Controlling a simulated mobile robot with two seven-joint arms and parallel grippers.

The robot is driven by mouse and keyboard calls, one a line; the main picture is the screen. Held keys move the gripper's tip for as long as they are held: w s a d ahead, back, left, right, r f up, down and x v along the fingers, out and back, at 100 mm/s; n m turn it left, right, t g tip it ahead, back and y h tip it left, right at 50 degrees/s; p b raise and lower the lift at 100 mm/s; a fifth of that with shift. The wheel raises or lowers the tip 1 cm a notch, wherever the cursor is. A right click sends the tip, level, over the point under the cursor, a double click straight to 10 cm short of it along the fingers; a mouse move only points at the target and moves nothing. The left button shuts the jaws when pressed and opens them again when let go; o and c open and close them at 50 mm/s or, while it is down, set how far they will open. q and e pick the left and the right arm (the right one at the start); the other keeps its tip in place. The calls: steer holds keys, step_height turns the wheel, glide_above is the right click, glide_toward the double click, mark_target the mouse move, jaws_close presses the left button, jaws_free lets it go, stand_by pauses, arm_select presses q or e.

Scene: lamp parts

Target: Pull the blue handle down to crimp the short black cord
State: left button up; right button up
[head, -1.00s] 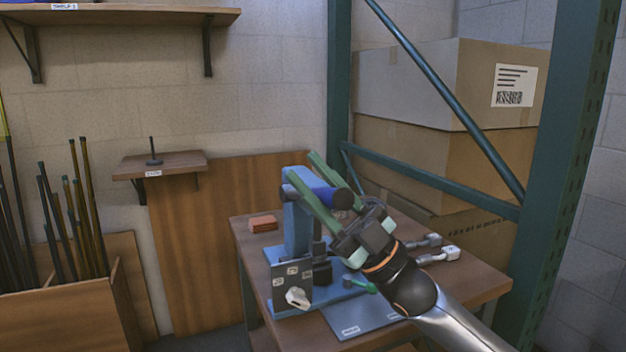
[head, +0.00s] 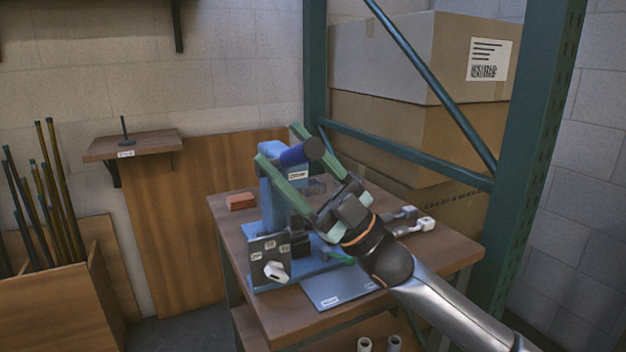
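A blue crimping press (head: 272,200) stands on the table. Its blue handle (head: 296,155), a cylinder with a dark end, is at the top of the press. My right gripper (head: 276,142) is open, with its long green fingers spread to either side of the handle. The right hand partly hides the press from the front right. A dark block (head: 299,238) sits low on the press. I cannot make out the short black cord. My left gripper is not in view.
The wooden table (head: 225,215) also holds a red-brown block (head: 241,201), a grey panel (head: 270,262) with a white connector, a blue-grey mat (head: 335,290) and pale connectors (head: 424,225). A green rack post (head: 530,160) and cardboard boxes (head: 400,60) stand at the right.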

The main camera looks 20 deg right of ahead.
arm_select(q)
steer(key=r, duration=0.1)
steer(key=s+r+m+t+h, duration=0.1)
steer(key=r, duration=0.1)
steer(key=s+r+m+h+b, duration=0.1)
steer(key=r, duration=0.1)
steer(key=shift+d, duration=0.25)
arm_select(e)
steer(key=v, duration=1.2)
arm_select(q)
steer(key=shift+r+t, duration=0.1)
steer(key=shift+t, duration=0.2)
arm_select(e)
steer(key=shift+d, duration=0.1)
